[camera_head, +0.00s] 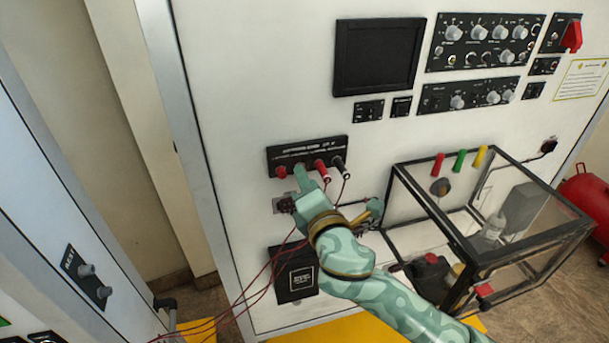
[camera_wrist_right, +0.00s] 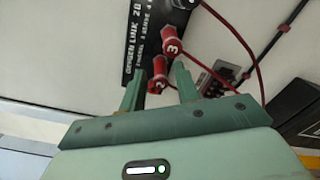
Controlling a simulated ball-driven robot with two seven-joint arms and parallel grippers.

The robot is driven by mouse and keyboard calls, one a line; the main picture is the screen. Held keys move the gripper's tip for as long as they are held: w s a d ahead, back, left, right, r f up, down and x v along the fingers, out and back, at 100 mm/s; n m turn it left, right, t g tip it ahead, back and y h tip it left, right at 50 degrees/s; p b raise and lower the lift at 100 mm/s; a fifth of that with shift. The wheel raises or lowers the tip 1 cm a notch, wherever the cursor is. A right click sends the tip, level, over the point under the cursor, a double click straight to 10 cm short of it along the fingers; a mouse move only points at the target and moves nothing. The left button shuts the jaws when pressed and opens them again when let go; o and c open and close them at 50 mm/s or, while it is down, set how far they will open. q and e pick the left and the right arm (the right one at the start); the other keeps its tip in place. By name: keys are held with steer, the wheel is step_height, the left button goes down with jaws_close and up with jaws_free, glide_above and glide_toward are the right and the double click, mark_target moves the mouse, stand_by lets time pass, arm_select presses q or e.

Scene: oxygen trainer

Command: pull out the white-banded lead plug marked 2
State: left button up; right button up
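The red plug marked 2 (camera_wrist_right: 158,73) sits in the black socket strip (camera_wrist_right: 135,40) in the right wrist view. Its number is on a pale band. My right gripper (camera_wrist_right: 160,70) is open, with one finger on each side of this plug and visible gaps. A red plug marked 3 (camera_wrist_right: 172,42) sits farther up the strip. In the head view the strip (camera_head: 307,150) is on the white panel, and my right gripper (camera_head: 300,176) is in front of it, hiding plug 2. My left gripper is not in view.
A red plug (camera_head: 280,172) is left of my right gripper; another red plug (camera_head: 322,171) and a black plug (camera_head: 340,166) are to its right. Red leads hang below. A black-framed clear box (camera_head: 460,235) juts out at right. A black box (camera_head: 296,275) is below.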

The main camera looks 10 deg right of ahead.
steer(key=shift+w, duration=0.1)
steer(key=shift+p, duration=0.55)
stand_by(0.5)
steer(key=shift+c, duration=0.3)
jaws_close()
steer(key=shift+s+f, duration=0.1)
steer(key=shift+s, duration=0.1)
steer(key=shift+s+d+p, duration=0.1)
steer(key=shift+s+p, duration=0.4)
steer(key=shift+s, duration=1.9)
